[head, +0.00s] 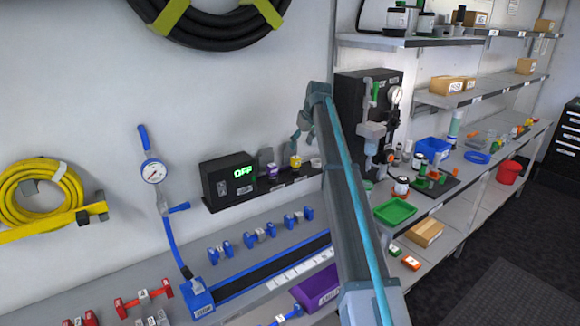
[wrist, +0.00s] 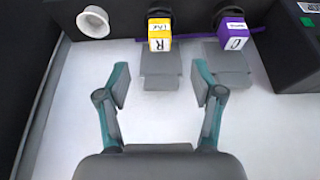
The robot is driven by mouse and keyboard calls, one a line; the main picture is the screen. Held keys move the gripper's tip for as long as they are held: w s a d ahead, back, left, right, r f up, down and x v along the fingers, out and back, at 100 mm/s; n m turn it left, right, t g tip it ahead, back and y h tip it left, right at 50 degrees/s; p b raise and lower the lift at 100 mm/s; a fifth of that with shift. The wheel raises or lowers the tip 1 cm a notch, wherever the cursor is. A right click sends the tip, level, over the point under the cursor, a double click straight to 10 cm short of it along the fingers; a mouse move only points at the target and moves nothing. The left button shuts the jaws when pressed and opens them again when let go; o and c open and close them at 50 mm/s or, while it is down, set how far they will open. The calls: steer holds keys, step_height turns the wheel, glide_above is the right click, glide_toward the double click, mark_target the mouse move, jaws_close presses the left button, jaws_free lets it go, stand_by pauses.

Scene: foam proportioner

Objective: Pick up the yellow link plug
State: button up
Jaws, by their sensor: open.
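The yellow link plug (wrist: 160,37) is a small block with a dark cap and a printed white label, seen near the top middle of the wrist view. In the head view the yellow plug (head: 295,161) sits on a dark wall shelf. My gripper (wrist: 160,85) is open and empty, its two fingers apart and short of the plug, with the plug lined up between them. In the head view my gripper (head: 303,128) is close to the plug, by the shelf.
A purple plug (wrist: 233,32) stands right of the yellow one, and a white round cup-like part (wrist: 93,22) is at left. A black box with a green "OFF" display (head: 229,177) sits on the shelf's left. A black panel with a gauge (head: 368,115) is at right.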

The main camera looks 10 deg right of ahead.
mark_target(297, 158)
steer(key=shift+p+x, duration=2)
steer(key=shift+x, duration=3.15)
steer(key=shift+s+d, duration=0.1)
steer(key=shift+s, duration=0.05)
jaws_close()
